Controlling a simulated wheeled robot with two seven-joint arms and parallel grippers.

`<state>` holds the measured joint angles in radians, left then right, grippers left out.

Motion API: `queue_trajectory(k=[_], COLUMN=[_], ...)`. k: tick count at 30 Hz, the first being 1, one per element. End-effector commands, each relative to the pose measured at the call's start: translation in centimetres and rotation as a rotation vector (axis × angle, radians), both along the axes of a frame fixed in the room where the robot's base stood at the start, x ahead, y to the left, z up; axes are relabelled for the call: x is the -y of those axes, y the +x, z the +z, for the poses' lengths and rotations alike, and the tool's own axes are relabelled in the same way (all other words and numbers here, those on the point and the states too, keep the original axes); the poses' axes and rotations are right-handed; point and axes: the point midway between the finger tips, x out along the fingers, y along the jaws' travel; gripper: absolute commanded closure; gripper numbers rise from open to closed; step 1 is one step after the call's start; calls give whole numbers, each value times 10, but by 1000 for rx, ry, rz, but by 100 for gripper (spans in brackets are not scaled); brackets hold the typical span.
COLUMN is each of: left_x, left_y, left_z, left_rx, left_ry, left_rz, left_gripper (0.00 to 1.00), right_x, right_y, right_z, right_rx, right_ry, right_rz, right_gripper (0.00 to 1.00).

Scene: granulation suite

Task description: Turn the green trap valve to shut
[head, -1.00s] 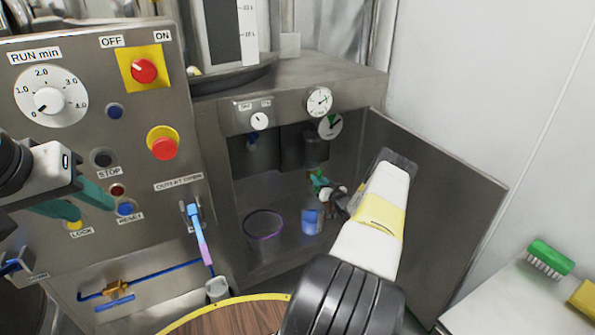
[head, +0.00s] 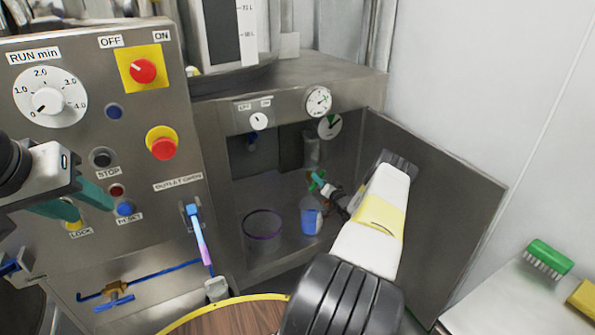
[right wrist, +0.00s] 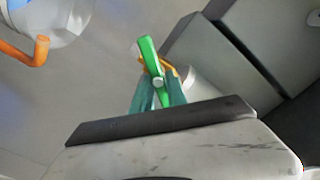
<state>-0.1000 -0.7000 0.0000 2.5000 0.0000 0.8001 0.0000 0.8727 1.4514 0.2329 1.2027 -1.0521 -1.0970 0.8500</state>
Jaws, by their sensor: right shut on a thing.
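The green trap valve's handle (right wrist: 150,62) shows in the right wrist view as a bright green lever with a pale round hub. In the head view the valve (head: 315,178) is small, inside the open cabinet and partly hidden by my gripper. My right gripper (right wrist: 160,88) has its two teal fingers on either side of the lever's lower part and is shut on it; it also shows in the head view (head: 325,188). My left gripper (head: 85,208) is open and empty in front of the control panel, near the lock button.
A blue-filled clear container (head: 311,217) and a clear round vessel (head: 263,230) stand on the cabinet floor beside my right gripper. The cabinet door (head: 440,200) stands open at the right. The outlet lever (head: 197,225) hangs left of the opening.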

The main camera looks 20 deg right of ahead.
Motion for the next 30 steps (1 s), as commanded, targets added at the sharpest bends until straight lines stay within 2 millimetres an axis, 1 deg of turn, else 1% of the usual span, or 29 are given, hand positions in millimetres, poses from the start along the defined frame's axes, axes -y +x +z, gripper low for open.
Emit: queue_trajectory(k=[30], left_x=[0], left_y=[0], left_z=[0], left_rx=[0], left_ry=[0], left_rz=[0], left_gripper=[60], right_x=[5], right_y=[-1], right_z=[-6], right_rx=[-45], right_ry=[559], right_rz=[-4], right_gripper=[100])
